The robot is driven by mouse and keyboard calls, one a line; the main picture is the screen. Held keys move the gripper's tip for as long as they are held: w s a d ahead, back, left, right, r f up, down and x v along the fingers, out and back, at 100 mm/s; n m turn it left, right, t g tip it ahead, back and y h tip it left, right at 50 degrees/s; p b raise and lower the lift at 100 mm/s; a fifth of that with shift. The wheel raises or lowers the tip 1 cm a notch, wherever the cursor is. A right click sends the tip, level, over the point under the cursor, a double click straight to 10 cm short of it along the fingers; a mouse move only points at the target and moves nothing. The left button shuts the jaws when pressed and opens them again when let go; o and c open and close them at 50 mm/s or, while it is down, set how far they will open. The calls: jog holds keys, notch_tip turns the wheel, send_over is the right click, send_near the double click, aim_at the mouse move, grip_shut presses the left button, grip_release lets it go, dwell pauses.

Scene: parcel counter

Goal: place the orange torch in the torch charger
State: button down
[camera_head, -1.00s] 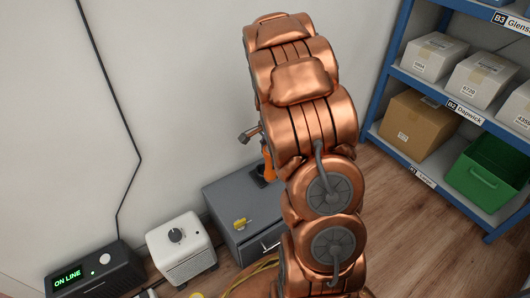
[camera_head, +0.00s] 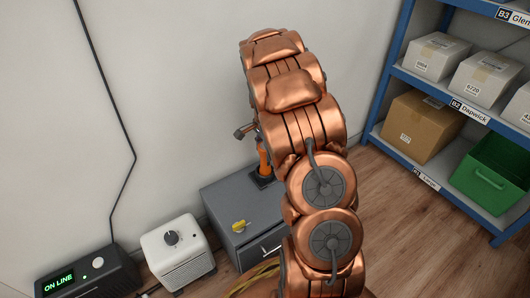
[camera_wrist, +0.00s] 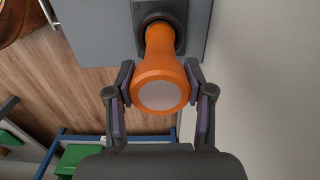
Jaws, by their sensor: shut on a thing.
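The orange torch (camera_wrist: 158,62) is between the fingers of my gripper (camera_wrist: 160,76) in the wrist view, with its pale round end toward the camera. My gripper is shut on it. Its far end meets the dark round socket of the torch charger (camera_wrist: 181,14); whether it is fully seated I cannot tell. In the head view the torch (camera_head: 263,158) stands roughly upright over the black charger (camera_head: 264,182) on the grey cabinet. My copper arm hides most of the gripper there.
The wall is close behind. A blue shelf (camera_head: 436,87) with boxes and a green bin (camera_head: 490,172) is at right.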

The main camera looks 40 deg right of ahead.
jog(key=shift+r, duration=0.1)
jog(key=shift+c, duration=2.2)
grip_release()
notch_tip(320, 180, up, 12)
jog(key=p, duration=0.5)
jog(key=s+a+r+n+g, duration=0.1)
jog(key=s+a+r+n, duration=0.25)
jog(key=s+a, duration=0.4)
jog(key=s+a+r+n+g, duration=0.1)
jog(key=s+a+r+n, duration=0.2)
jog(key=s+a+n, duration=0.8)
jog(key=s+a, duration=0.1)
jog(key=s, duration=0.4)
jog(key=s+a+n+g, duration=0.1)
jog(key=s+a+n, duration=0.3)
jog(key=s, duration=0.6)
jog(key=shift+a+r, duration=0.35)
jog(key=shift+a, duration=0.65)
